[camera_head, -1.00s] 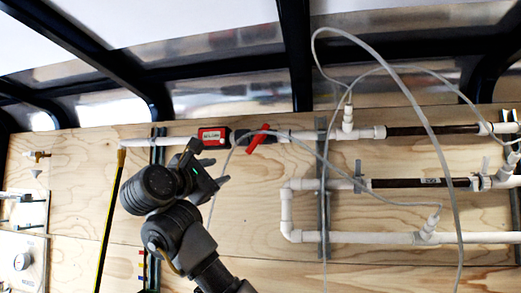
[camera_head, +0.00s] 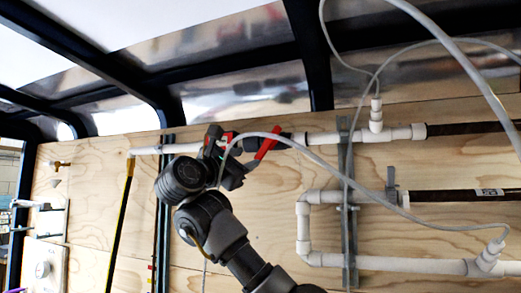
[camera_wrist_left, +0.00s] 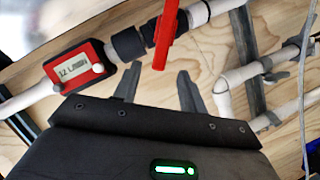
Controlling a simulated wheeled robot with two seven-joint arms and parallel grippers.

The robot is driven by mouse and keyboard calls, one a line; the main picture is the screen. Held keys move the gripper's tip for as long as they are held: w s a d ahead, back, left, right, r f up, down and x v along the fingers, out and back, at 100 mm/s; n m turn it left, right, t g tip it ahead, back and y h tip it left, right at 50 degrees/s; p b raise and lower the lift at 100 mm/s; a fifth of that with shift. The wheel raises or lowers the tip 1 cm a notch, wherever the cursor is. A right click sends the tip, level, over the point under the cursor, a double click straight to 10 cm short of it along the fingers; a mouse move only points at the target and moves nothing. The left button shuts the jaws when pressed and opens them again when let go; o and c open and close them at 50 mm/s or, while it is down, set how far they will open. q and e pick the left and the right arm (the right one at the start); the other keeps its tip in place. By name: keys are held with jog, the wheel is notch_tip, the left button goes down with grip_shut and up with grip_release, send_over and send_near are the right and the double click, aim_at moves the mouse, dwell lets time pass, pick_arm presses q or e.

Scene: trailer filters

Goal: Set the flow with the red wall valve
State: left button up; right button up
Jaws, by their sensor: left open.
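The red valve handle (camera_head: 268,142) sits on the white pipe along the plywood wall, slanting down to the left. In the left wrist view the handle (camera_wrist_left: 165,38) hangs from a black fitting on the pipe. My left gripper (camera_head: 236,168) is open and empty, just left of and below the handle. In the left wrist view the open fingers (camera_wrist_left: 157,86) point toward the pipe, and the handle's lower end shows between them in the picture; contact cannot be told. A red flow meter (camera_wrist_left: 78,65) is left of the valve, its display reading about 12 L/min. My left gripper mostly hides it in the head view.
A clear hose (camera_head: 335,172) arcs in front of the pipes and passes close by my gripper. White pipes (camera_head: 400,262) and a metal strut (camera_head: 350,215) are to the right. A yellow-black pole (camera_head: 121,222) stands at left. Dark frame beams cross above.

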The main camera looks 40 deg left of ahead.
aim_at(261, 154)
pick_arm(q)
jog(key=p+x, duration=0.3)
jog(key=x, duration=0.4)
jog(key=shift+p, duration=0.35)
jog(key=shift+w+a+r, duration=0.1)
jog(key=shift+w, duration=0.2)
jog(key=shift+w+p, duration=0.35)
jog(key=shift+p, duration=0.1)
jog(key=shift+w, duration=0.15)
pick_arm(e)
jog(key=r, duration=0.1)
jog(key=w+r, duration=0.1)
jog(key=r, duration=0.3)
jog(key=shift+w+d+r, duration=0.15)
jog(key=shift+d, duration=0.15)
